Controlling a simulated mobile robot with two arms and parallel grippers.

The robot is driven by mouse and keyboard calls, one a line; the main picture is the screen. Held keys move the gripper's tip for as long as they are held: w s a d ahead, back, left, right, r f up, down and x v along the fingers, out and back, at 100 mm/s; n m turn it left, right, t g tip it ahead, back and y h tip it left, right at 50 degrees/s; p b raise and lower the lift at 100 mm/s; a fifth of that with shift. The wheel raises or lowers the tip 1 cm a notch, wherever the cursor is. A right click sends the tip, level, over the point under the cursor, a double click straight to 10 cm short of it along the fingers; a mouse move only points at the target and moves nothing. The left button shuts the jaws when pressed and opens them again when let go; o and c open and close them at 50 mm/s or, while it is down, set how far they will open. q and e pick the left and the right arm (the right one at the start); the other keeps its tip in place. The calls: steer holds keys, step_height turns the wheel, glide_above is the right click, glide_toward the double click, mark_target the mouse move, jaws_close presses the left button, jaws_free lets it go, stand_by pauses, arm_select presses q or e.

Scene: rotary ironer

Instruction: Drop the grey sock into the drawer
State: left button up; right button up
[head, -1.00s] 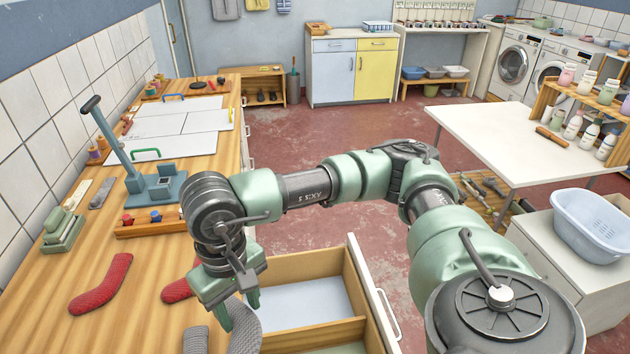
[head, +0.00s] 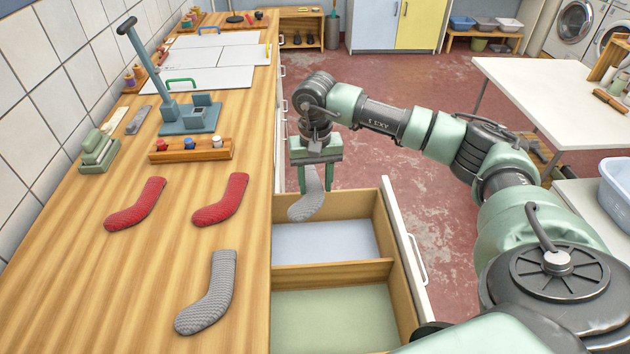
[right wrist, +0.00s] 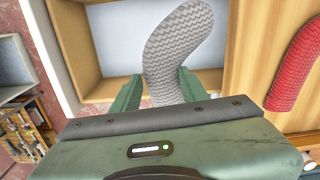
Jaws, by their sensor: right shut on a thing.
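My right gripper (head: 316,164) is shut on a grey sock (head: 309,196), which hangs down from its fingers. In the head view the sock is over the far part of the open drawer (head: 332,265), close to the counter's edge. The drawer has a far compartment with a pale blue-white floor and a near one with a green floor. In the right wrist view the held sock (right wrist: 180,50) lies between the two green fingers (right wrist: 152,95), with the drawer below it. A second grey sock (head: 208,293) lies on the counter. My left gripper is not in view.
Two red socks (head: 136,205) (head: 222,200) lie on the wooden counter (head: 110,290). A blue press-like stand (head: 185,115) and a wooden tray with small spools (head: 190,150) are farther back. A white table (head: 550,95) stands to the right, across red floor.

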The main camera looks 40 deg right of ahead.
mark_target(315, 187)
steer(key=shift+f+b, duration=1.05)
steer(key=shift+f, duration=1.35)
steer(key=o, duration=1.4)
steer(key=shift+c, duration=0.2)
step_height(315, 187, up, 8)
steer(key=shift+f+b, duration=0.1)
steer(key=shift+b, duration=0.55)
